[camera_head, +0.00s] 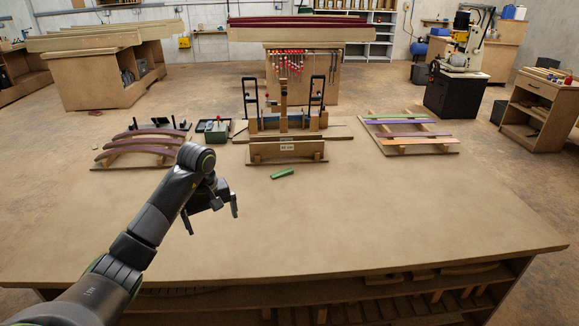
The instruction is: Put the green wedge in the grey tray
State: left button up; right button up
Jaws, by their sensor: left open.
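The green wedge (283,173) lies on the bench top, just in front of the low wooden block of the clamping form. A small grey tray (203,127) seems to stand further back and to the left, with something green and a small red item in or by it; its contents are too small to tell apart. My left gripper (212,212) is open and empty above the bench, to the left of the wedge and nearer to me, clear of both. My right gripper is not in view.
The clamping form (285,145) with upright black clamps stands at the back middle. Curved strips on a rack (137,154) lie at the back left, coloured strips on another rack (408,133) at the back right. The front of the bench (400,220) is clear.

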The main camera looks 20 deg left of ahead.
aim_at(203, 127)
jog(key=i, duration=1.6)
